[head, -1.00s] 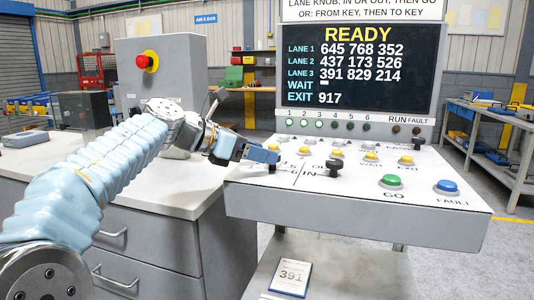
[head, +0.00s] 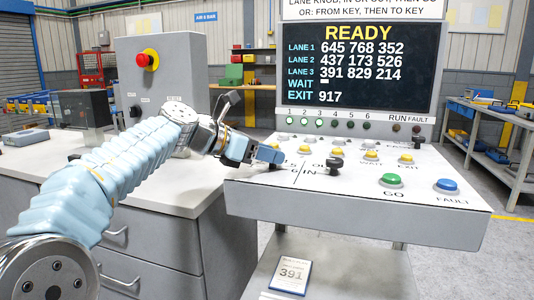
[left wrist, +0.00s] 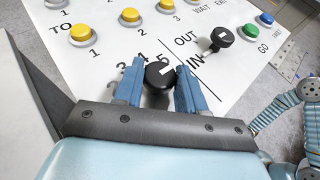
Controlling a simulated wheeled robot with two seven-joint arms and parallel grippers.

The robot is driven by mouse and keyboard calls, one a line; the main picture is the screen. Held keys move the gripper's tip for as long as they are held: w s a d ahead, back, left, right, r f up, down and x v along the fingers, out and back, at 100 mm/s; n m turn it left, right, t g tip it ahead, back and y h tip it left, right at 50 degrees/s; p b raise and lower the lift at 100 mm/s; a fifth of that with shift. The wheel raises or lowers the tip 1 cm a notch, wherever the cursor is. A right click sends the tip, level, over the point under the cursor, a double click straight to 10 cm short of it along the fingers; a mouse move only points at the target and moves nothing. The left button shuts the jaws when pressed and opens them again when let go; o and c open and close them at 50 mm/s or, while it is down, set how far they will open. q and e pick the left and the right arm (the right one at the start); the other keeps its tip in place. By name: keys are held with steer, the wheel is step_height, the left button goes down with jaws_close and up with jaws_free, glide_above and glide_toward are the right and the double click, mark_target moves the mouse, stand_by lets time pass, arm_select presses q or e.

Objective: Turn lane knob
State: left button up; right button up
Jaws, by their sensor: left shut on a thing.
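The lane knob, black with a white mark on top, sits on the sloping white panel (head: 350,210). In the left wrist view the knob (left wrist: 159,75) is between the blue fingers of my left gripper (left wrist: 158,90), by the printed numbers 3, 4 and 5. The white mark points up and to the right there. In the head view my left gripper (head: 268,155) is at the panel's left side, shut on the knob and mostly hiding it. A second black knob (head: 335,165) stands apart by the OUT and IN labels. My right gripper is not in view.
A green GO button (head: 392,180) and a blue FAULT button (head: 447,186) are at the panel's right. Yellow buttons (left wrist: 82,33) lie close to the gripper. The screen (head: 355,65) reads READY.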

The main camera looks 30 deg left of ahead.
arm_select(q)
steer(key=shift+y, duration=0.3)
steer(key=n+y, duration=0.1)
steer(key=n+t+y, duration=0.1)
steer(key=n+y, duration=0.2)
steer(key=shift+s+d+n+t+y, duration=0.15)
steer(key=shift+d+n+t+y, duration=0.15)
steer(key=shift+t, duration=0.1)
steer(key=n+y, duration=0.1)
steer(key=y, duration=0.1)
steer(key=n+y, duration=0.4)
steer(key=shift+d, duration=0.3)
steer(key=n+g+y, duration=0.1)
steer(key=n+y, duration=0.1)
steer(key=n+g+y, duration=0.1)
steer(key=n+y, duration=0.1)
steer(key=n+g+y, duration=0.1)
steer(key=g, duration=0.1)
steer(key=shift+w+d+n+y, duration=0.35)
steer(key=shift+n+y, duration=0.05)
steer(key=n+g+y, duration=0.1)
steer(key=n+g, duration=0.1)
steer(key=n+g+y, duration=0.2)
steer(key=n+g, duration=0.1)
steer(key=shift+w+d+n+g, duration=0.15)
steer(key=shift+w+n+g, duration=0.1)
steer(key=shift+n+g, duration=0.05)
steer(key=shift+r, duration=0.1)
steer(key=o, duration=1)
